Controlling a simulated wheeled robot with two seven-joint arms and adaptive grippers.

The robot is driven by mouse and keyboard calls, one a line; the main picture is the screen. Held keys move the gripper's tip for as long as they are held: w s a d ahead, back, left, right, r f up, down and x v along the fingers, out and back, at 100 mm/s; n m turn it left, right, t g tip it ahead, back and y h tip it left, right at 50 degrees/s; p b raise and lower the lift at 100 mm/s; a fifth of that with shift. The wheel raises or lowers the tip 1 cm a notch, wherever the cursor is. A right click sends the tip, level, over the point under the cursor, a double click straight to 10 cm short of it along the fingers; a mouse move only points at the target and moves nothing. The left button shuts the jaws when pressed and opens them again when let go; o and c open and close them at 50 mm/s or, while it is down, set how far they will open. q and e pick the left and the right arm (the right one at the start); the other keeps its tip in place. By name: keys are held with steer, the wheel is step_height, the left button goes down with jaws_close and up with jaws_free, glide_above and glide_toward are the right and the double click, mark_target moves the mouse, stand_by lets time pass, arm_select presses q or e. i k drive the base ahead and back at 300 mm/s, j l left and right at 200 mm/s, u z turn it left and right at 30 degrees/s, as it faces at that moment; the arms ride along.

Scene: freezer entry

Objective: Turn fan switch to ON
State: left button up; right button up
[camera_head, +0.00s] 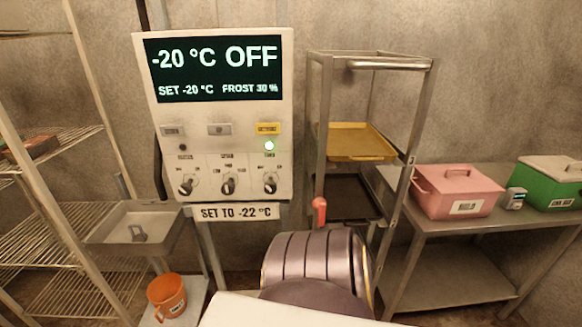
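A pale control panel (220,118) stands upright left of centre. Its dark display (215,68) reads -20 °C OFF, SET -20 °C and FROST 30 %. Three rotary switches sit in a row below: a left knob (186,185), a middle knob (228,185) and a right knob (270,183). The small labels around them are too small to read surely, so I cannot tell which is the fan switch or its exact setting. Neither of my grippers is in view.
A sign (236,212) below the panel reads SET TO -22 °C. A wire rack (60,230) and grey tray (140,229) stand left, with an orange bucket (168,296) below. A cart (372,62) with a yellow tray (355,143) stands right, beside a table with a pink box (457,190).

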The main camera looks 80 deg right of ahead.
mark_target(270, 187)
steer(key=z, duration=2.4)
